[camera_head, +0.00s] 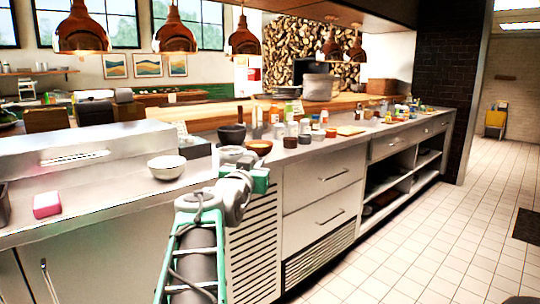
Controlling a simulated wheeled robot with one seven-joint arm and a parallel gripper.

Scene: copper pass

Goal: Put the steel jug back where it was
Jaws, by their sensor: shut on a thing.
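My arm reaches forward from the bottom of the head view to the counter's front edge. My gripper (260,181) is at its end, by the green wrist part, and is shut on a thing. Its fingertips and most of what they hold are hidden by the wrist. A grey rounded vessel (230,154) shows just above the wrist; I cannot tell whether it is in the grip or stands on the counter behind. No steel jug can be made out clearly apart from this.
The steel counter (110,199) runs from left to far right, with drawers and open shelves below. A white bowl (167,167) and a pink sponge (47,204) lie left. A dark bowl (232,134), a brown bowl (260,147) and bottles crowd the middle. Copper lamps hang above.

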